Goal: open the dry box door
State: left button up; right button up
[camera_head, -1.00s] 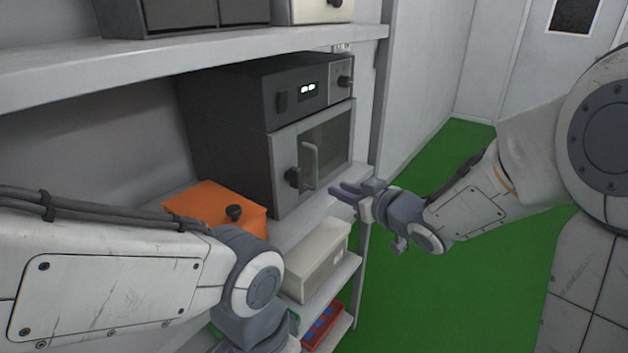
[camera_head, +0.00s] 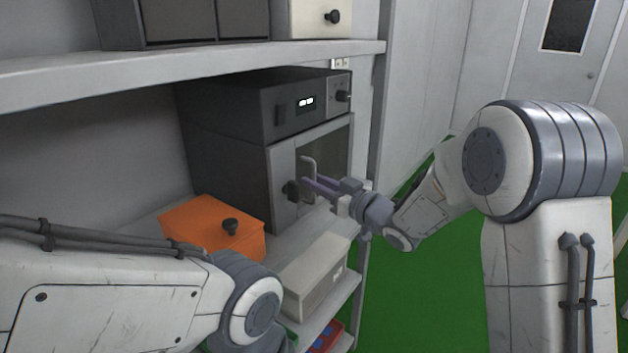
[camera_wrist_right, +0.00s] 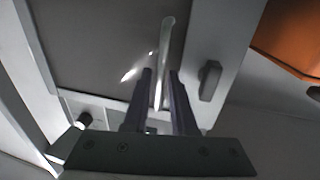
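The dry box (camera_head: 225,140) is a dark cabinet on the middle shelf with a lit display. Its door (camera_head: 334,145) has a grey frame and a dark window, and looks closed. The upright door handle (camera_head: 308,167) is a pale bar; it also shows in the right wrist view (camera_wrist_right: 166,45). My right gripper (camera_head: 306,184) is at the handle's lower part. In the right wrist view my right gripper (camera_wrist_right: 160,74) is open, with the handle between its fingers and gaps on both sides. My left forearm crosses the lower left; its gripper is out of view.
A beige bin (camera_head: 318,275) is on the shelf below. Green floor (camera_head: 410,300) is clear to the right.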

jog(key=shift+w+a, duration=0.3)
grip_shut()
dwell(1.3)
